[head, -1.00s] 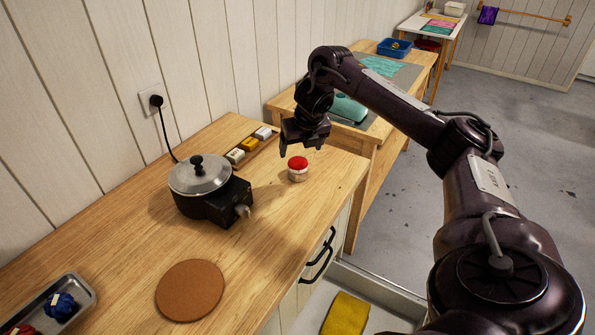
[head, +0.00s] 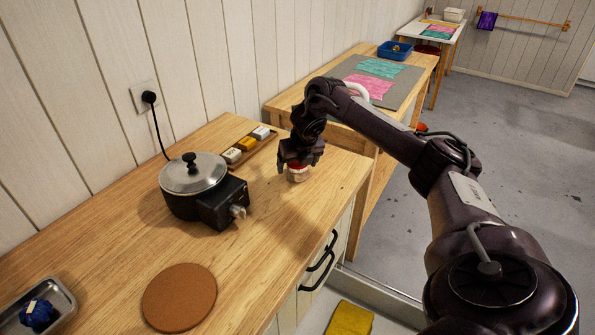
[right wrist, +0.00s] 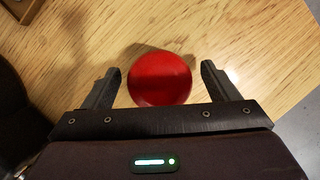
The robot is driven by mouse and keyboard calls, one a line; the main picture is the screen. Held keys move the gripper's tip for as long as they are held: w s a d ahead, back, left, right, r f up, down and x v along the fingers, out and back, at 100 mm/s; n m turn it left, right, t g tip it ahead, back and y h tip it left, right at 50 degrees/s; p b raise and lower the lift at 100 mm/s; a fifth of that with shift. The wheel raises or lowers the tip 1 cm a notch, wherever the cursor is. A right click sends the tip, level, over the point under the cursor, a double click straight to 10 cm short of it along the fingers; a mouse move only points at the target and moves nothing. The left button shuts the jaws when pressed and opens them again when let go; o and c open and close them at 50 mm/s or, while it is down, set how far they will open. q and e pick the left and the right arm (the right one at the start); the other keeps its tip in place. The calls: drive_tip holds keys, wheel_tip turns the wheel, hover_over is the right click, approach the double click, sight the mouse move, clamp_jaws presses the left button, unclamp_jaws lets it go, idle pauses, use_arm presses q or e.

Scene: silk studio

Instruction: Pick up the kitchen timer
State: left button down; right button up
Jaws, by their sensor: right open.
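The kitchen timer (head: 297,175) is a small round white body with a red top, standing on the wooden counter near its right end. In the right wrist view its red top (right wrist: 159,78) lies between the two fingers. My right gripper (head: 299,166) is open and comes down over the timer from above, hiding part of its top in the head view. In the right wrist view a gap shows between the timer and each finger of the right gripper (right wrist: 157,85). My left gripper is not in view.
A black electric pot with a metal lid (head: 192,175) stands left of the timer. A wooden tray with several small blocks (head: 246,145) lies behind. A cork mat (head: 179,297) and a metal tray (head: 62,297) are nearer. The counter (head: 265,225) between is clear.

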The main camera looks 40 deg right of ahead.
drive_tip(key=shift+w+f, duration=0.1)
drive_tip(key=shift+f, duration=0.1)
drive_tip(key=shift+r, duration=0.1)
drive_tip(key=shift+c, duration=1)
drive_tip(key=c, duration=1)
drive_tip(key=shift+o, duration=0.2)
